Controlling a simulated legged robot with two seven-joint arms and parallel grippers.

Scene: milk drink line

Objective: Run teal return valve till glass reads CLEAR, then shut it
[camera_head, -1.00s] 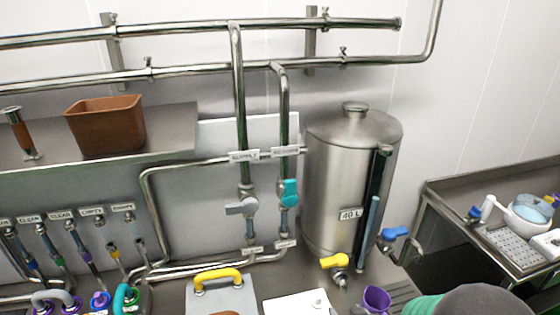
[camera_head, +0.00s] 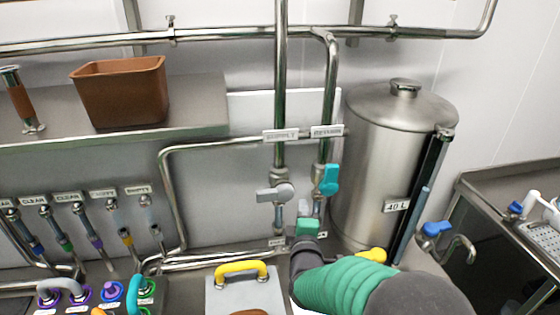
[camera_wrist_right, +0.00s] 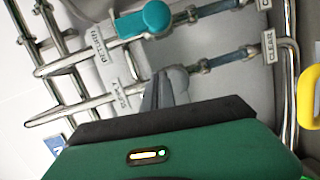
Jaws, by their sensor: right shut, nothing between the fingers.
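The teal return valve handle (camera_head: 329,180) sits on the right-hand vertical pipe under the RETURN plate (camera_head: 326,131), lying roughly along the pipe. It shows at the top of the right wrist view (camera_wrist_right: 146,19). My right gripper (camera_head: 306,213) is shut and empty, below and slightly left of the teal handle, apart from it. In the right wrist view its narrow grey fingers (camera_wrist_right: 164,88) point at the pipes. The return sight glass is partly hidden by my gripper. A CLEAR plate (camera_wrist_right: 269,46) shows at the lower line's glass. My left gripper is out of view.
The grey supply valve handle (camera_head: 275,193) lies across the pipe just left. A yellow-handled lid (camera_head: 241,268) is on the bench.

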